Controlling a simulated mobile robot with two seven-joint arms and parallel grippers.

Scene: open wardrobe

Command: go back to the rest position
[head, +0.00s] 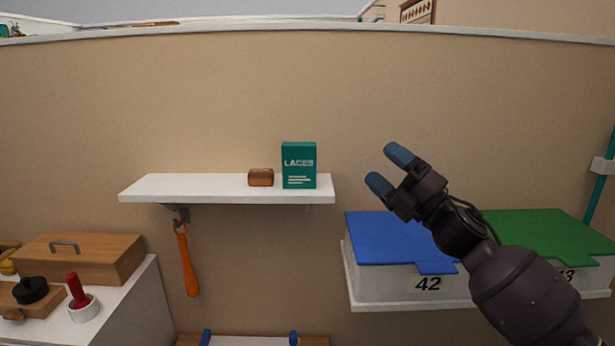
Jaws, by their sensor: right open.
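My right gripper (388,169) is raised at the right of the head view, in front of the tan wall. Its two blue-tipped fingers are apart with nothing between them, and they point up and left. It is to the right of the white shelf (225,187) and appears above the blue-lidded box. My right forearm comes in from the lower right and covers part of the boxes there. My left gripper is not in view.
A teal box (299,165) and a small brown object (261,177) stand on the shelf. An orange shoehorn (187,262) hangs below it. A blue-lidded box (395,238) and a green-lidded box (550,233) sit at right. A wooden box (80,259) stands at left.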

